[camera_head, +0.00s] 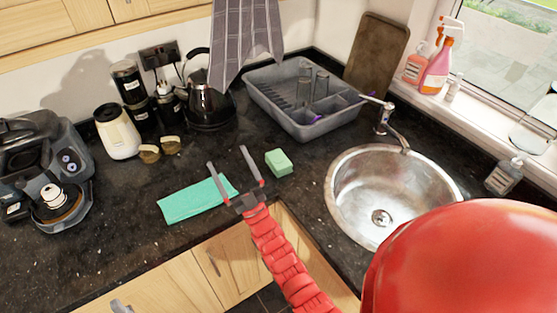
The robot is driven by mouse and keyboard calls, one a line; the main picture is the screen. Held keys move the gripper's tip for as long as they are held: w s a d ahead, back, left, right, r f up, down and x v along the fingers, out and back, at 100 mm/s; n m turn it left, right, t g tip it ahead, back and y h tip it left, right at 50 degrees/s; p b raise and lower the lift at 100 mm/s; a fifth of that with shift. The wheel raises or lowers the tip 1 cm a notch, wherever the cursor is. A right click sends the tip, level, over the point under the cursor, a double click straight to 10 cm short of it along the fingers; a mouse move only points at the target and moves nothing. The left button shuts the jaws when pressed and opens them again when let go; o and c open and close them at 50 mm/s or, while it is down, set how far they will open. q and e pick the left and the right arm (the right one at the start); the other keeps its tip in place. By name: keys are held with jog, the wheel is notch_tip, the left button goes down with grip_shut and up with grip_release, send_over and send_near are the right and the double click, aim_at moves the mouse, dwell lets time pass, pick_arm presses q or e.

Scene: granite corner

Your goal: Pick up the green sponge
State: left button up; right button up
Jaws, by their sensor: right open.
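The green sponge (279,162) lies on the dark granite counter (130,230), between the teal cloth and the round sink. My right gripper (229,158) is open and empty, with its two grey fingers spread and pointing toward the back of the counter. The sponge is just to the right of the right-hand finger, outside the jaws. I cannot tell how high the fingers are above the counter. My left gripper is not clearly visible; a small grey part shows at the bottom left edge.
A teal cloth (190,201) lies left of my gripper. A grey dish rack (305,130) stands behind the sponge, and a kettle (206,100) stands behind left. A steel sink (361,207) with a tap (384,118) is to the right. Part of my red body blocks the lower right.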

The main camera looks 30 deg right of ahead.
jog(key=w+d+f+m+g+h+p, duration=0.1)
jog(key=w+d+f+g+h, duration=0.15)
jog(key=w, duration=0.75)
jog(key=w+d+f+g+h+p, duration=0.1)
jog(key=w+d+g+h, duration=0.25)
jog(key=w, duration=0.55)
jog(key=w+d+f+m+g+h, duration=0.2)
jog(key=w+d+g, duration=0.4)
jog(key=d+g, duration=0.3)
notch_tip(320, 180, up, 9)
jog(key=m+g+y+p, duration=0.2)
jog(key=g+y+p, duration=0.15)
jog(key=g, duration=0.85)
send_over(279, 159)
notch_tip(279, 159, down, 10)
jog(key=shift+s+f+b, duration=0.1)
jog(key=shift+b, duration=1.1)
jog(key=shift+f+p, duration=0.75)
jog(key=shift+f, duration=0.5)
notch_tip(279, 159, down, 3)
jog(key=shift+f+p, duration=0.2)
jog(key=shift+p, duration=1.05)
jog(key=shift+f, duration=0.85)
